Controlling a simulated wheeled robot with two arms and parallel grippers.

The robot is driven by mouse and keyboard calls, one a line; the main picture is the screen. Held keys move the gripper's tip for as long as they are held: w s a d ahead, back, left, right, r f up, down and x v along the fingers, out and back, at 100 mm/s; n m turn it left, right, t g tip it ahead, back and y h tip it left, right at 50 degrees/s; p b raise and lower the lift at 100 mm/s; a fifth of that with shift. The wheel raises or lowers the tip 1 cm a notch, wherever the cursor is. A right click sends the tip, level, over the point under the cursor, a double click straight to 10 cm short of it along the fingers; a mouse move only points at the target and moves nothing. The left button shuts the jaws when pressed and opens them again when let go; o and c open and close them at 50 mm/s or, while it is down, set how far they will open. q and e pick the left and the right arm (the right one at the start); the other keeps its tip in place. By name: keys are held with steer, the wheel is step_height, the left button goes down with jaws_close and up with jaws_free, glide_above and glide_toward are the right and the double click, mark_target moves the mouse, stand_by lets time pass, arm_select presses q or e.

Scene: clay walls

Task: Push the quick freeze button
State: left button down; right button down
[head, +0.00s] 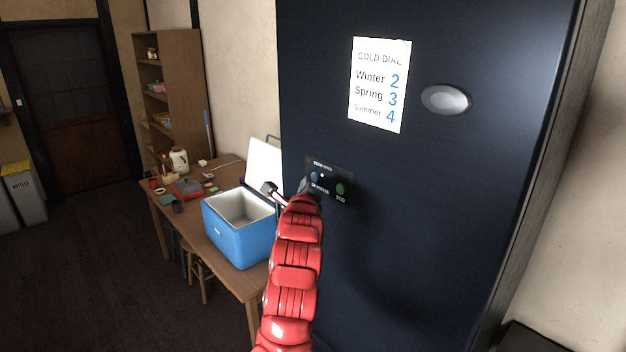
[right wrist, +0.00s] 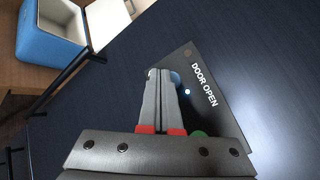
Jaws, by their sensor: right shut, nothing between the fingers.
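A small dark control panel (head: 343,171) is on the front of the dark blue fridge (head: 420,220). It carries a blue button (head: 315,176) on the left and a green button (head: 340,188) labelled ECO on the right. In the right wrist view the panel (right wrist: 222,105) reads DOOR OPEN beside a small lit lamp (right wrist: 187,91). My right gripper (right wrist: 160,72) is shut and empty, its tips over the blue button (right wrist: 176,78), partly hiding it. I cannot tell whether they touch it. The green button (right wrist: 198,134) is partly hidden behind the gripper. My left gripper is out of view.
A blue cooler (head: 238,232) with its lid open stands on a wooden table (head: 160,200) left of the fridge, close to my right arm. A paper note (head: 380,85) and an oval badge (head: 446,99) are higher on the fridge. The fridge front below the panel is bare.

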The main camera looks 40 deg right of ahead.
steer(key=a+b, duration=0.1)
steer(key=a, duration=0.5)
steer(key=shift+s+b, duration=0.25)
steer(key=shift+b, duration=0.15)
